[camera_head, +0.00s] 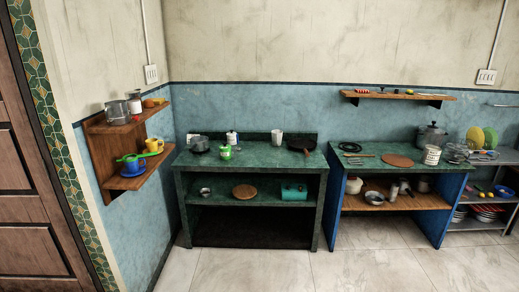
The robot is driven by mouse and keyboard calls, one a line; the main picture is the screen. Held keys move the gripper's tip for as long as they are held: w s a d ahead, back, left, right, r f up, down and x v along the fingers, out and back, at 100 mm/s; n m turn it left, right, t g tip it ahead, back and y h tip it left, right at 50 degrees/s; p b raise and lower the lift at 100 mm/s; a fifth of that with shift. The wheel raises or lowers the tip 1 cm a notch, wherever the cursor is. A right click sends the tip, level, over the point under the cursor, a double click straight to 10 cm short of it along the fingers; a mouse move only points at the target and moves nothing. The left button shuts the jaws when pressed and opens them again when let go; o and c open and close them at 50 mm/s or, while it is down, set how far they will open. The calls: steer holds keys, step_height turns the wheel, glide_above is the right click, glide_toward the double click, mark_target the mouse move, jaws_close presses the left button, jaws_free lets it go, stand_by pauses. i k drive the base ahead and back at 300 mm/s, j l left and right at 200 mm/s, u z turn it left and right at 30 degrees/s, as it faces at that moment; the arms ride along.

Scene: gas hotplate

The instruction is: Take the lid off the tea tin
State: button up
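I cannot tell for certain which thing is the tea tin; labels are too small to read. A white canister with dark bands (432,155) stands upright on the right green counter. A small white and blue container (232,137) stands at the back of the left green counter. A white jar with a dark top (135,101) stands on the upper wooden wall shelf at left. A teal box (293,190) lies on the lower level of the left counter. My gripper is not in view.
The left counter (262,163) also holds a grey pot (200,144), a green kettle (225,152), a white cup (277,137) and a dark pan (303,145). The right counter (352,173) holds a pressure cooker (432,135) and a round board (398,160). The tiled floor (345,270) in front is clear.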

mark_target(225, 147)
steer(key=i+u, duration=0.1)
steer(key=i, duration=0.8)
steer(key=i+l+u, duration=0.15)
steer(key=i, duration=0.75)
steer(key=i+u, duration=0.4)
steer(key=i, duration=1.55)
steer(key=i+z, duration=0.1)
steer(key=i, duration=0.3)
